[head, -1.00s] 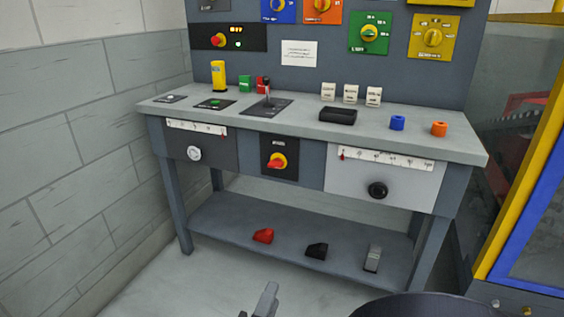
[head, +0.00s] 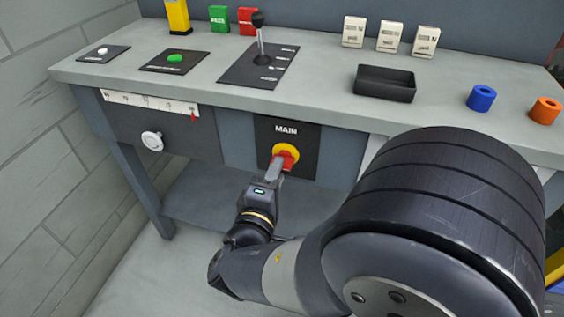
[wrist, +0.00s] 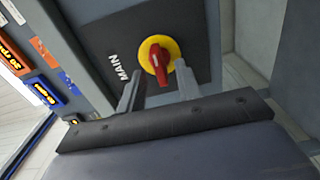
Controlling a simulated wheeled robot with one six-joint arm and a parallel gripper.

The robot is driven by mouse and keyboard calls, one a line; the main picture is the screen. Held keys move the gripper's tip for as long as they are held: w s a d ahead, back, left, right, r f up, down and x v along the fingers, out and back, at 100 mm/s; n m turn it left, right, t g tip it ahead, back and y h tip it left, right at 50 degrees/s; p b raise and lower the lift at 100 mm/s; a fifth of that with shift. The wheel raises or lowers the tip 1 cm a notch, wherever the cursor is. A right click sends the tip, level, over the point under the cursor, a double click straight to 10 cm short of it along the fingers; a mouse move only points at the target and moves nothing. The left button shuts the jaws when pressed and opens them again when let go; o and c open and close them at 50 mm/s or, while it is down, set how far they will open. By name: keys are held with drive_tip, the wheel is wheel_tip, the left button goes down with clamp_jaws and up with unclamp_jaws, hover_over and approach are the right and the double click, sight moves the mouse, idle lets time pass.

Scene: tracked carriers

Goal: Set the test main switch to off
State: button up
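The main switch is a red handle on a yellow round base (head: 286,151), set in a black panel marked MAIN (head: 286,130) on the bench front. In the wrist view the red handle (wrist: 160,62) lies between the two fingers of my gripper (wrist: 158,72). The fingers are apart, one on each side of the handle, with gaps showing. In the head view my gripper (head: 275,171) is right in front of the switch and covers its lower part. I cannot tell whether a finger touches the handle. The switch's position marks are not readable.
A lever (head: 261,45), a green button (head: 175,58) and a black tray (head: 385,84) are on the bench top above. My arm hides the right drawer area.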

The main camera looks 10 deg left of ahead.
drive_tip(key=shift+w+d, duration=0.2)
drive_tip(key=shift+w, duration=1.4)
clamp_jaws()
